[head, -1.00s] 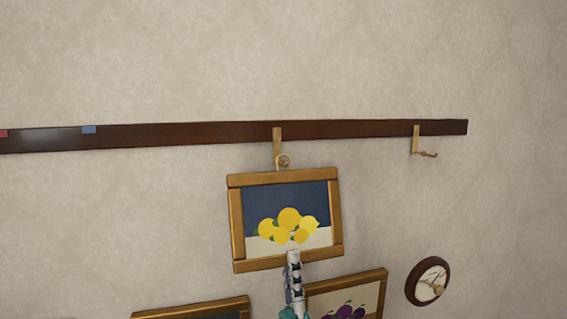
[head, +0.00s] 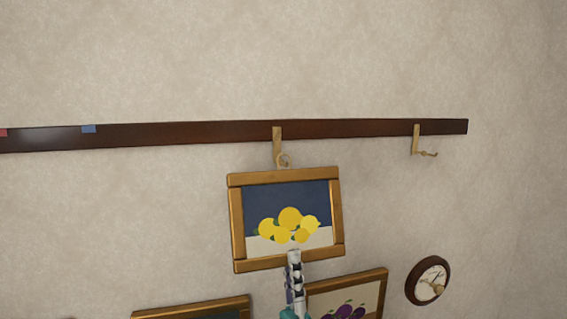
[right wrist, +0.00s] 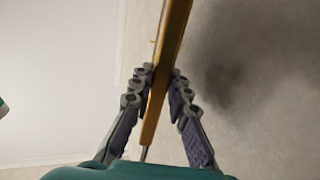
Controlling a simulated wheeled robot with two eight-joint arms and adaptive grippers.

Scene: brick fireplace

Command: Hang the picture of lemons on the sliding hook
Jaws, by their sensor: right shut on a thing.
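The picture of lemons (head: 287,190) has a gold frame and shows yellow lemons on a dark blue ground. It is upright, slightly tilted, just under a brass hook (head: 277,145) on the dark wall rail. A ring (head: 283,160) at its top overlaps the hook's lower end; I cannot tell whether the hook passes through it. My right gripper (head: 294,258) is shut on the frame's bottom edge. In the right wrist view, the fingers (right wrist: 158,82) pinch the frame (right wrist: 170,50) from both sides. My left gripper is not in view.
The dark rail (head: 350,129) runs across the wall, with blue (head: 89,129) and red (head: 3,133) marks at left. A second hook (head: 416,140) hangs at right.

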